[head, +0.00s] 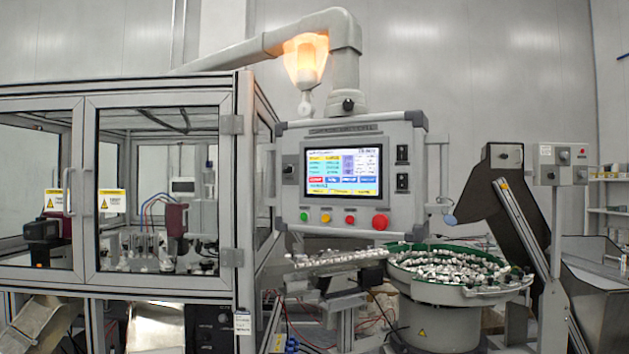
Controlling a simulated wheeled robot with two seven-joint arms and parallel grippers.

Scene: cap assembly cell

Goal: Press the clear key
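A control panel (404,207) with a grey housing faces me at the middle of the head view. Its lit touch screen (343,170) shows rows of green, purple, red, blue and yellow fields. The lettering is too small to read, so I cannot tell which key is the clear key. Below the screen sit a green button (304,217), a yellow button (325,218), a red button (349,220) and a larger red knob (380,222). Neither of my grippers is in view, and nothing covers the screen or the buttons.
An amber lamp (306,62) glows above the panel. A glass-doored machine enclosure (160,97) stands at the left. A green-rimmed bowl feeder (447,292) full of small parts and a feed track (335,258) lie below the panel. A post with a switch box (563,164) stands right.

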